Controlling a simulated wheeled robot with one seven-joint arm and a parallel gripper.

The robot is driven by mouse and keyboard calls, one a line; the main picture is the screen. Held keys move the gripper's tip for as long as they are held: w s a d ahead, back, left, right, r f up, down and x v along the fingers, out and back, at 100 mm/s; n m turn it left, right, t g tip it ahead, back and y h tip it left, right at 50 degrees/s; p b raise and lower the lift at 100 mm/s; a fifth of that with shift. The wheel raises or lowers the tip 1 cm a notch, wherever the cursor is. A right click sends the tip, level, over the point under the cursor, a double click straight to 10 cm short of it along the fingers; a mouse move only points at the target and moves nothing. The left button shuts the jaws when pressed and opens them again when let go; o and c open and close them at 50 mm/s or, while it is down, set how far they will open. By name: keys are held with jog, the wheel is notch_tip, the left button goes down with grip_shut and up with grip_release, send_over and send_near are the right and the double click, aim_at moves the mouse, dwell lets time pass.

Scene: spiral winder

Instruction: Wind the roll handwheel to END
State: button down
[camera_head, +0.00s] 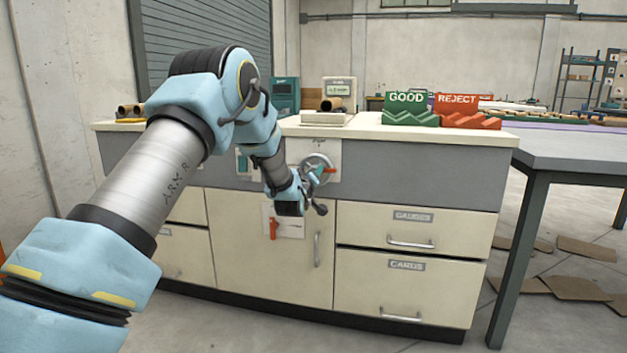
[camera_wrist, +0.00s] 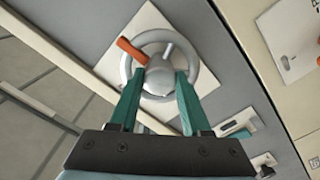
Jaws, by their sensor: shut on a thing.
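The roll handwheel (camera_head: 319,163) is a grey metal wheel on a pale square plate on the grey front panel of the cabinet. It also shows in the wrist view (camera_wrist: 203,78), with a red-orange pointer or handle (camera_wrist: 132,51) to the left of its hub. My gripper (camera_wrist: 158,85) has two green fingers, one on each side of the wheel's lower middle, and is shut on the handwheel. In the head view my wrist hides part of the wheel. Any END marking is too small or hidden to read.
Drawers with handles (camera_head: 410,243) and a cabinet door with a red lever (camera_head: 273,228) lie below the panel. Green GOOD (camera_head: 408,117) and red REJECT (camera_head: 466,120) racks stand on the countertop. A grey table (camera_head: 570,150) stands at right.

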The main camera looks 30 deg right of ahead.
jog(key=shift+a+r+m+b, duration=0.1)
jog(key=shift+m+b, duration=2.4)
jog(key=shift+m, duration=6.5)
jog(key=shift+a+m+b, duration=0.1)
jog(key=shift+m+b, duration=2.4)
jog(key=shift+m, duration=6.5)
jog(key=shift+w, duration=0.1)
jog(key=shift+c, duration=1.8)
grip_release()
jog(key=shift+d, duration=0.1)
jog(key=shift+r, duration=0.1)
